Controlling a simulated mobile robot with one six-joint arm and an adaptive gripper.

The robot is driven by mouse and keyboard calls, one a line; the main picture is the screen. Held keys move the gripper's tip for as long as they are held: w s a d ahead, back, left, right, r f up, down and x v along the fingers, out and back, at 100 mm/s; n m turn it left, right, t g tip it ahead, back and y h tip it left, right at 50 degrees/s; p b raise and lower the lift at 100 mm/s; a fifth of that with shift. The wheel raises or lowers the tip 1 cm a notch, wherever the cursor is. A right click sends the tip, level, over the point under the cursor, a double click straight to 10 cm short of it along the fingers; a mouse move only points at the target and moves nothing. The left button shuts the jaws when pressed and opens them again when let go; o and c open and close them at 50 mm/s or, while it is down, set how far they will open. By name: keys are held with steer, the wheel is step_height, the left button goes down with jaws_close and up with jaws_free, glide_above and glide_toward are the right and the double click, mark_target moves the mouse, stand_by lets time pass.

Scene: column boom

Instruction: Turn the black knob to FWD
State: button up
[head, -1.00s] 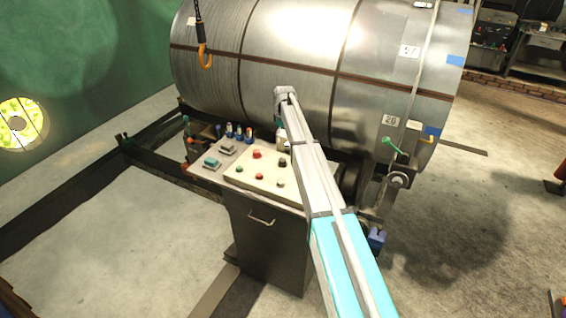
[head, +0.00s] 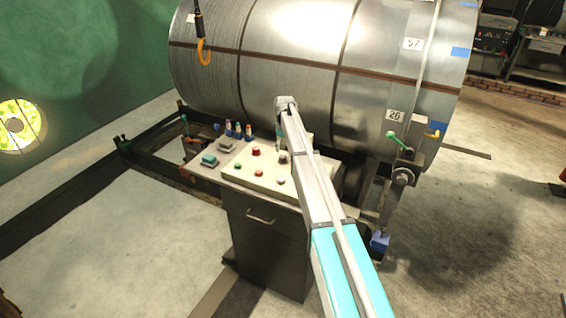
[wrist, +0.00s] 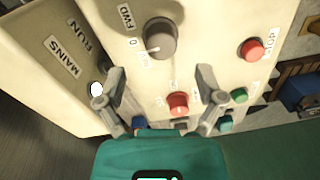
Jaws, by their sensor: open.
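The black knob (wrist: 160,38) is on the pale panel in the wrist view, in front of my open gripper (wrist: 160,82). It also shows on the panel top in the head view (head: 282,157). The FWD label (wrist: 126,15) and a 0 are beside the knob; a third label there is hard to read. A pale mark on the knob points down and left, towards the third label. My fingers are apart and empty, and the knob is beyond their tips, not between them. A red button (wrist: 178,103) shows between the fingers. In the head view my arm largely hides the gripper.
A red STOP button (wrist: 252,49) and a green button (wrist: 238,95) are right of the knob. A white button (wrist: 97,89) is near the left finger.

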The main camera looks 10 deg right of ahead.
mark_target(283, 156)
steer(key=shift+s+a+f+b, duration=0.1)
steer(key=shift+f+b, duration=2.5)
steer(key=shift+f, duration=0.35)
steer(key=c, duration=1.1)
steer(key=shift+c, duration=0.2)
steer(key=shift+m, duration=0.4)
steer(key=m, duration=0.3)
steer(key=shift+m, duration=2.6)
